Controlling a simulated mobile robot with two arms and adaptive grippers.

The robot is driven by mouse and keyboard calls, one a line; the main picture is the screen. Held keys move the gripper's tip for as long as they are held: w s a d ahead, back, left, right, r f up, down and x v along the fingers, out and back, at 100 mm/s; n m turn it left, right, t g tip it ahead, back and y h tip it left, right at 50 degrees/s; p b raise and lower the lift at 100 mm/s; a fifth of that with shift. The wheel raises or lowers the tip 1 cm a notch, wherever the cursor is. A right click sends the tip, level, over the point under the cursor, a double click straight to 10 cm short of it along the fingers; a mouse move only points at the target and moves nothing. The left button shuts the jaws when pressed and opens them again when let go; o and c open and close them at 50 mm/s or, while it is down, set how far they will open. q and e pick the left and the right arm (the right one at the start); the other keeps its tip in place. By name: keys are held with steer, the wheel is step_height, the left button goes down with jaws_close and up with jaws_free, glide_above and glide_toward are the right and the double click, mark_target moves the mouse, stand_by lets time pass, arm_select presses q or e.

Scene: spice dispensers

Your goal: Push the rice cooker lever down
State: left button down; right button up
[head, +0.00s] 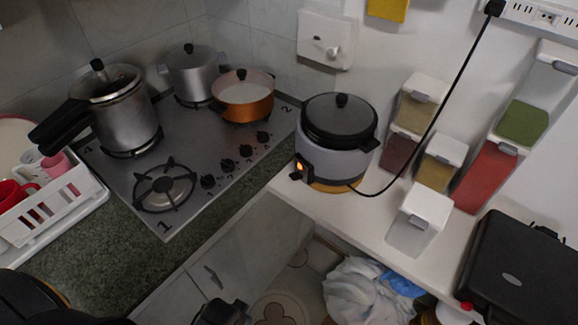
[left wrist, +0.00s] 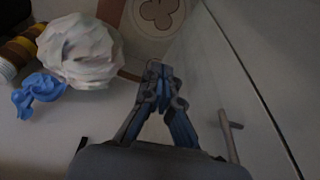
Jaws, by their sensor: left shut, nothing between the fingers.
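The rice cooker (head: 345,163), grey with a black lid, stands upright on the white counter right of the stove. Its small black front panel (head: 299,170) carries a glowing orange light; the lever is too small to tell whether it is up or down. My left gripper (head: 222,312) shows in part at the bottom of the head view, low in front of the cabinet and well away from the cooker. In the left wrist view, its fingers (left wrist: 158,75) are together and empty. The cooker is not in the left wrist view. My right gripper is not seen.
The stove (head: 185,150) holds several pots. Clear spice dispensers (head: 418,220) stand right of the cooker, and its black cord runs up to a power strip (head: 540,14). Below are a white bag (left wrist: 78,50), a blue bag (left wrist: 38,92) and a cabinet handle (left wrist: 229,135).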

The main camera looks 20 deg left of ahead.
arm_select(q)
steer(key=w+d+r+m+t+h, duration=0.1)
steer(key=w+d+r+m+t, duration=0.1)
steer(key=w+r, duration=0.6)
steer(key=w+d+r+m+t+h, duration=0.1)
steer(key=w+r+h, duration=0.15)
steer(key=r, duration=0.95)
steer(key=w+d+r+m+t+h, duration=0.1)
steer(key=w+d+r+m+t, duration=0.1)
steer(key=w+r, duration=0.65)
steer(key=t+h, duration=0.1)
steer(key=h, duration=0.1)
glide_toward(304, 159)
steer(key=v, duration=0.4)
steer(key=shift+s+y, duration=0.15)
steer(key=shift+y, duration=0.1)
steer(key=shift+d+p, duration=0.1)
steer(key=shift+p, duration=0.2)
steer(key=p+x, duration=0.2)
steer(key=x, duration=0.8)
steer(key=shift+w+d, duration=0.1)
steer(key=shift+w, duration=0.1)
steer(key=f, duration=0.1)
steer(key=s+a+f+p, duration=0.1)
steer(key=f, duration=0.1)
steer(key=shift+s+p, duration=0.25)
steer(key=shift+p, duration=0.05)
steer(key=shift+a+f, duration=0.15)
steer(key=shift+f, duration=0.15)
